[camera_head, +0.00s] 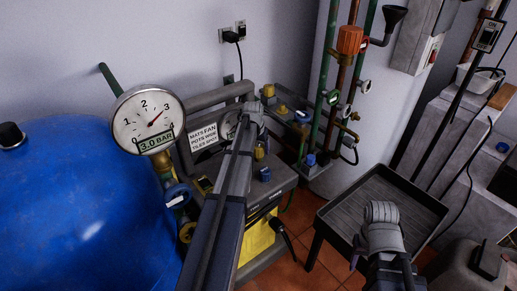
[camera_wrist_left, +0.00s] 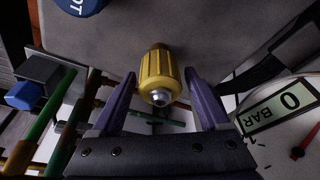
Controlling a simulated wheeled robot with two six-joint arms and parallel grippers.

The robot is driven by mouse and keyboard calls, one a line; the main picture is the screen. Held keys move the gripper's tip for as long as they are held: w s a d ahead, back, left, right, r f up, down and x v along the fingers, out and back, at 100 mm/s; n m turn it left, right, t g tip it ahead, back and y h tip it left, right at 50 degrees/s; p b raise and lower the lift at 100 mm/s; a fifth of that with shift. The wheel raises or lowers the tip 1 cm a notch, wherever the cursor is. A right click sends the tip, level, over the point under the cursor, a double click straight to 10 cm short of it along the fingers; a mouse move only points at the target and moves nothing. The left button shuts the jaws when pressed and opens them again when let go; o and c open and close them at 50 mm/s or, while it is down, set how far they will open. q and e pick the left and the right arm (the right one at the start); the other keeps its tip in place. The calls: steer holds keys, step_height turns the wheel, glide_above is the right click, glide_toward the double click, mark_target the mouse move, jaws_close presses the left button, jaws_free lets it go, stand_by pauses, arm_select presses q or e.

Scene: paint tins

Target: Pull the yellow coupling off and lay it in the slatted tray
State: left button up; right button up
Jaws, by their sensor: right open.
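The yellow coupling (camera_wrist_left: 159,78) is ribbed, with a metal nozzle end, and shows in the left wrist view against a grey surface. My left gripper (camera_wrist_left: 160,80) is open, with one purple finger on each side of the coupling and a visible gap to both. In the head view my left gripper (camera_head: 251,112) is over the grey machine, and I cannot tell which yellow part there is the coupling. The slatted tray (camera_head: 345,196) is dark grey, raised on legs, and looks empty. My right gripper (camera_head: 381,214) is open over the tray's front part.
A large blue tank (camera_head: 80,200) and a round gauge (camera_head: 148,119) stand left of my left arm. Green and copper pipes (camera_head: 336,60) rise behind the machine. A blue knob (camera_wrist_left: 82,5) and a blue cap (camera_wrist_left: 27,96) are near the coupling. Grey units stand at the right.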

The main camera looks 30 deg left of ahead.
arm_select(q)
jaws_close()
stand_by(0.9)
